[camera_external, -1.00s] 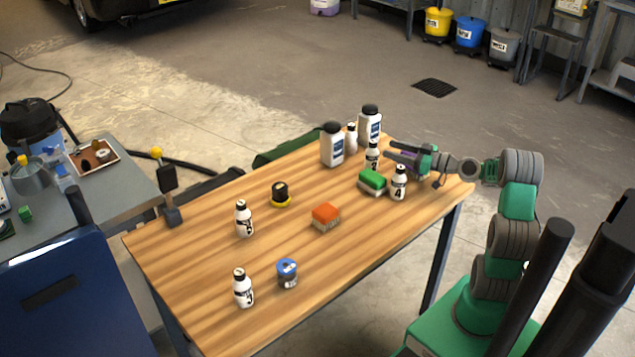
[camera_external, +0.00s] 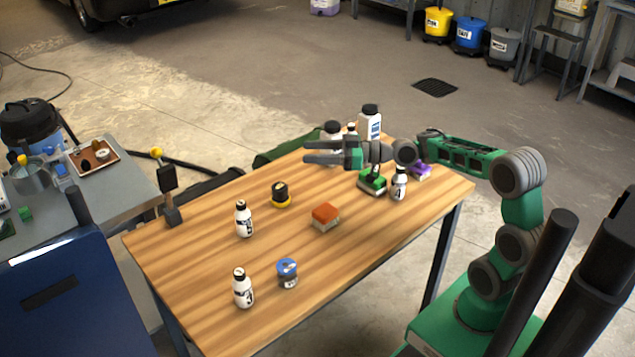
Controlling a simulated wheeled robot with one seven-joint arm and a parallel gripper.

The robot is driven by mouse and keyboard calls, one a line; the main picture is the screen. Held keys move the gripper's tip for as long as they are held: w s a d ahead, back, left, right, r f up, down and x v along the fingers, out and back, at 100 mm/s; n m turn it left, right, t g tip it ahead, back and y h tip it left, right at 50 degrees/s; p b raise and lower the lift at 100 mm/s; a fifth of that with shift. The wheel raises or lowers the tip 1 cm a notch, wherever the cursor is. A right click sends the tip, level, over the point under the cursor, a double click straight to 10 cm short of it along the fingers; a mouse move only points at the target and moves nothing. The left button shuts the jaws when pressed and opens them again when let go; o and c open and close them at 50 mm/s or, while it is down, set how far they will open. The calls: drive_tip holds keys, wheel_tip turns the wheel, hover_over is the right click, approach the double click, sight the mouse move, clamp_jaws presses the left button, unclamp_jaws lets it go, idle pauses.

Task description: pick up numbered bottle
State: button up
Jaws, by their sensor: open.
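Small white numbered bottles with black caps stand upright on the wooden table (camera_external: 190,270). One bottle (camera_external: 242,288) is near the front left edge, and another bottle (camera_external: 244,219) stands behind it; their labels are hard to read. A third bottle (camera_external: 398,186) stands at the right beside a green sponge, its label partly covered by my arm. Another small bottle at the back shows only its cap (camera_external: 351,127). My gripper (camera_external: 306,151) is open and empty, pointing left above the back of the table, in front of a large white bottle (camera_external: 331,132).
An orange-topped brush block (camera_external: 325,217), a blue-lidded tin (camera_external: 287,273), a black-and-yellow round item (camera_external: 280,194), a green sponge (camera_external: 373,182) and a purple item (camera_external: 421,172) lie on the table. Another large bottle (camera_external: 369,122) stands at the back. The table's left part has free room.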

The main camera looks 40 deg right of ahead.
sight(239, 272)
drive_tip(key=s+a+n+g+y+p, duration=0.1)
drive_tip(key=s+a+n+g, duration=0.1)
drive_tip(key=s+a, duration=0.45)
drive_tip(key=s+a+n+g+y, duration=0.1)
drive_tip(key=s+a+g, duration=0.15)
drive_tip(key=a, duration=0.75)
drive_tip(key=s+a+n+g+y+p, duration=0.1)
drive_tip(key=s+a+n+g+y, duration=0.1)
drive_tip(key=s+a, duration=0.5)
drive_tip(key=a+f, duration=0.4)
drive_tip(key=f, duration=0.7)
drive_tip(key=x, duration=0.4)
drive_tip(key=w+x, duration=0.1)
drive_tip(key=x, duration=0.2)
drive_tip(key=shift+d+f+b, duration=0.1)
drive_tip(key=shift+f+b, duration=0.2)
clamp_jaws()
drive_tip(key=shift+r, duration=0.1)
